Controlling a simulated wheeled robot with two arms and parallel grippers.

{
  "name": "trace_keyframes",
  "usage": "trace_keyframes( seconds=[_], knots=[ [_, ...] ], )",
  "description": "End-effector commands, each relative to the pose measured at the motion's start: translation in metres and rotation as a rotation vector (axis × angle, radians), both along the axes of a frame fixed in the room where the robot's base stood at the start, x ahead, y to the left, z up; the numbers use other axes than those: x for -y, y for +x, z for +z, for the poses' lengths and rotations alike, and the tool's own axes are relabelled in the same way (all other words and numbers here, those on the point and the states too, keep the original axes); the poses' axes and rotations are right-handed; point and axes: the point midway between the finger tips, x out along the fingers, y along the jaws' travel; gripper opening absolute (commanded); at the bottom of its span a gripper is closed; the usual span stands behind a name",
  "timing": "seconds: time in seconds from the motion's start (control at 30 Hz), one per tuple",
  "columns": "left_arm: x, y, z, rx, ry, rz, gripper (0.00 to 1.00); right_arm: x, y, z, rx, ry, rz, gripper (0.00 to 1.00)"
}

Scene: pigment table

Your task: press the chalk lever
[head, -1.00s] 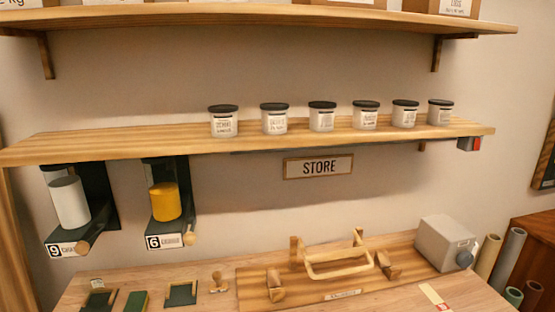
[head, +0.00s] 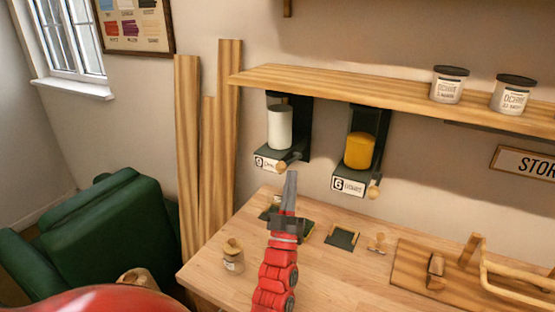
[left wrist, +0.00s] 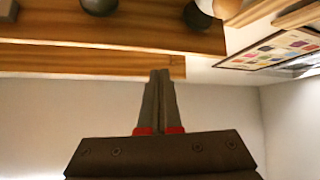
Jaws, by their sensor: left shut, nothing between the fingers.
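The chalk dispenser (head: 288,142) hangs under the shelf, with a white cylinder (head: 279,128) in its dark holder and a label with a 9. Its wooden lever (head: 283,165) sticks out at the front, beside the label. My left gripper (head: 291,174) is shut and empty, pointing up just right of and below the lever end. In the head view it looks close to the lever, but I cannot tell whether they touch. The shut fingers also show in the left wrist view (left wrist: 160,76), where I cannot make out the lever. My right gripper is out of view.
A second dispenser (head: 352,157), labelled 6 with a yellow cylinder, hangs to the right. The shelf (head: 350,84) is above. A jar (head: 233,257), a small stamp (head: 377,243) and dark trays stand on the bench (head: 330,290). A green armchair (head: 110,235) is at left.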

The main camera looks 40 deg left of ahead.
Motion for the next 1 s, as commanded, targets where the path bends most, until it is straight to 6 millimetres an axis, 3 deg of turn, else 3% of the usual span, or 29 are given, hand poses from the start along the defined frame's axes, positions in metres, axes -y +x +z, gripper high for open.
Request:
trace_keyframes(
  seconds=[0.03, 0.2, 0.37, 0.5, 0.7, 1.0],
  knots=[
    [-0.017, 0.006, 0.015, -0.026, -0.023, -0.009, 0.0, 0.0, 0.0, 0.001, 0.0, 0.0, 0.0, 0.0],
    [-0.054, 0.025, 0.052, -0.157, -0.089, -0.086, 0.0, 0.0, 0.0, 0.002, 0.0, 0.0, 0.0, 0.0],
    [-0.069, 0.031, 0.082, -0.304, -0.103, -0.164, 0.0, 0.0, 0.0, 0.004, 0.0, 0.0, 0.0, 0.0],
    [-0.069, 0.028, 0.1, -0.465, -0.082, -0.216, 0.0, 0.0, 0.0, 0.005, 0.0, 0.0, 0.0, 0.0],
    [-0.062, 0.007, 0.103, -0.741, -0.019, -0.227, 0.0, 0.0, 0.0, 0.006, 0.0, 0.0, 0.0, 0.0],
    [-0.066, -0.034, 0.076, -1.075, 0.036, -0.142, 0.0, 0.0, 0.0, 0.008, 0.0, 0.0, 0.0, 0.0]
  ],
)
